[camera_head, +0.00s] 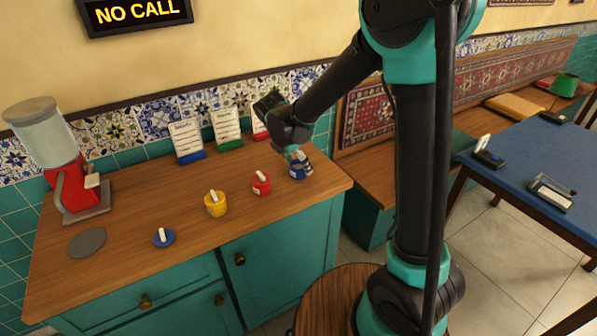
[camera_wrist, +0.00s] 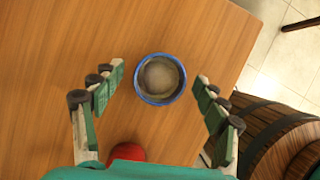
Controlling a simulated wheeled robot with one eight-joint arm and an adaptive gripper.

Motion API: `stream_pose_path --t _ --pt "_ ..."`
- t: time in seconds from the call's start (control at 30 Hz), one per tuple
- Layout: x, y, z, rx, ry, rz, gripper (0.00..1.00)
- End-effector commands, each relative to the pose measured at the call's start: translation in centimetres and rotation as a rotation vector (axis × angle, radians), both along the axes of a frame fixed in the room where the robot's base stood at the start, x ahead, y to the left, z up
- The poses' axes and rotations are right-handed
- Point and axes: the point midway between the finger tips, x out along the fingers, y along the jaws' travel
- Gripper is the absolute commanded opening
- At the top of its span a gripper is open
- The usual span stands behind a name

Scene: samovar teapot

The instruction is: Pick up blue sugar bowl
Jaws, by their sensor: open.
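The blue sugar bowl (camera_head: 296,174) stands near the right end of the wooden counter. In the wrist view the bowl (camera_wrist: 160,79) is seen from above, open at the top, with pale contents inside a blue rim. My gripper (camera_wrist: 159,85) is open, with one finger to the left of the bowl and one to the right, both apart from it. In the head view my gripper (camera_head: 301,160) is right above and beside the bowl and partly hides it. A blue lid with a white handle (camera_head: 163,238) lies separately on the front left of the counter.
A red pot (camera_head: 261,183) and a yellow pot (camera_head: 215,204) stand left of the bowl; a red one also shows low in the wrist view (camera_wrist: 127,154). Cards stand along the wall. The counter's right edge is close to the bowl, with a barrel (camera_wrist: 275,140) beyond.

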Motion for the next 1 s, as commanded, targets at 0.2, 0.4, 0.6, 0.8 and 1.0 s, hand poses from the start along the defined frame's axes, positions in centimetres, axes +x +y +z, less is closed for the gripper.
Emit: stream_pose_path --t 0.2,0.4,0.6,0.8,1.0 --pt "0.5 -0.5 -1.8 0.000 0.000 0.001 0.73" --pt "0.5 -0.5 -1.8 0.000 0.000 0.001 0.73" --pt "0.5 -0.5 -1.8 0.000 0.000 0.001 0.51" --pt "0.5 -0.5 -1.8 0.000 0.000 0.001 0.26" --pt "0.5 -0.5 -1.8 0.000 0.000 0.001 0.13"
